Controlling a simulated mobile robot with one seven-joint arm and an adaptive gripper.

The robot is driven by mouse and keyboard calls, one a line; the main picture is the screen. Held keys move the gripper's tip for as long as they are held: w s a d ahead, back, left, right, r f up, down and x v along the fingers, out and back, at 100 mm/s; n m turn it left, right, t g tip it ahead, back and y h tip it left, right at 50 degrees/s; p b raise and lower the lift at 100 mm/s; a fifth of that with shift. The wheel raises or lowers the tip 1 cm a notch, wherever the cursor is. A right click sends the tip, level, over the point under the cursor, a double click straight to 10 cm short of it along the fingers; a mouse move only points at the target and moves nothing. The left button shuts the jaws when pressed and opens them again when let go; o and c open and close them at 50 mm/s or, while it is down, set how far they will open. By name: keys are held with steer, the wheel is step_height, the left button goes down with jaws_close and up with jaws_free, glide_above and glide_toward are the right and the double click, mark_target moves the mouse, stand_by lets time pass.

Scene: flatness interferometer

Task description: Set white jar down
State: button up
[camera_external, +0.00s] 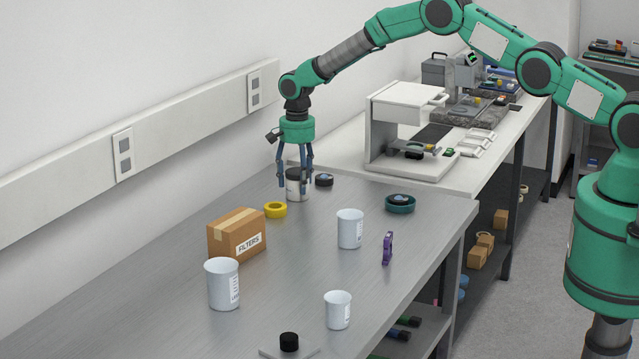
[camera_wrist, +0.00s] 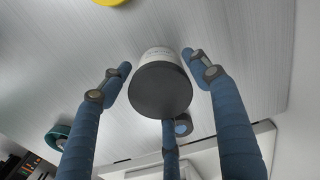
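The white jar (camera_external: 296,186) with a dark lid stands upright on the grey metal bench, near its far end. In the wrist view the dark lid (camera_wrist: 160,90) faces the camera, with a strip of the white jar body (camera_wrist: 156,54) above it. My gripper (camera_external: 294,182) points down over the jar, its blue fingers spread around it. In the wrist view, my gripper (camera_wrist: 158,75) shows gaps between the left and right fingertips and the jar's sides. The third finger's tip is partly hidden by the lid, so contact there cannot be told.
A yellow tape roll (camera_external: 275,209) and a dark round item (camera_external: 323,180) lie close to the jar. A teal ring (camera_external: 399,203), a filters box (camera_external: 237,234), a white beaker (camera_external: 350,228) and a purple item (camera_external: 387,248) stand farther off. Bare bench lies between them.

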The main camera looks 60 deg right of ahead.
steer(key=shift+r, duration=0.1)
stand_by(0.3)
step_height(320, 180, up, 12)
steer(key=shift+r+b, duration=0.1)
steer(key=shift+b, duration=0.3)
stand_by(0.3)
steer(key=shift+r, duration=0.1)
stand_by(0.5)
